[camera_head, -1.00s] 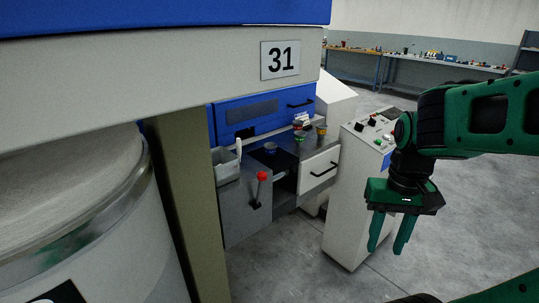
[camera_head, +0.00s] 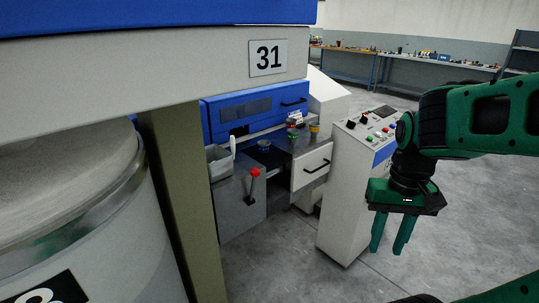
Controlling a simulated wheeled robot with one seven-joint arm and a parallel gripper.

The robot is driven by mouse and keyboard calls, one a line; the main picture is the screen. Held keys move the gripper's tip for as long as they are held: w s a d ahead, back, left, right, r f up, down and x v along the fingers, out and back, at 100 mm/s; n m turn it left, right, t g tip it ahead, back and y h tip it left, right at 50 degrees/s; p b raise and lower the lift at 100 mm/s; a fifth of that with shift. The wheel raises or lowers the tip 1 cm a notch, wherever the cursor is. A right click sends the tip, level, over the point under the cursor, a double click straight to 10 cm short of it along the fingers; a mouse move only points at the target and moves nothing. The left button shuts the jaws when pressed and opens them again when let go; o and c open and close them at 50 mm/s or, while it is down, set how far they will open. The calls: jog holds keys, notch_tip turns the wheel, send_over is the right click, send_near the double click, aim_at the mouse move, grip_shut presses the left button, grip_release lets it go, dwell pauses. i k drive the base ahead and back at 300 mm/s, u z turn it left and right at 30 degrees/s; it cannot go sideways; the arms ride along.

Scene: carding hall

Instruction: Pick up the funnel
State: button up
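I cannot pick out a funnel for certain; the small things on the machine's shelf are too small to tell. They include a dark blue round piece (camera_head: 263,145), a small tin with a red part (camera_head: 292,134) and a yellowish tin (camera_head: 314,131). My gripper (camera_head: 387,250) hangs at the right, pointing down, with its two green fingers apart and nothing between them. It appears in front of the control console and the floor, well to the right of the shelf.
A grey machine with plate 31 (camera_head: 267,57) fills the left, with a pillar (camera_head: 180,190) and a large drum (camera_head: 75,215). A red-knobbed lever (camera_head: 254,173) and a drawer (camera_head: 311,166) front the shelf. The control console (camera_head: 345,195) stands beside it. Floor at the right is open.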

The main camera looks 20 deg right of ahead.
aim_at(264, 149)
jog(key=k, duration=1.05)
jog(key=z, duration=0.55)
jog(key=i, duration=2.1)
jog(key=u, duration=0.6)
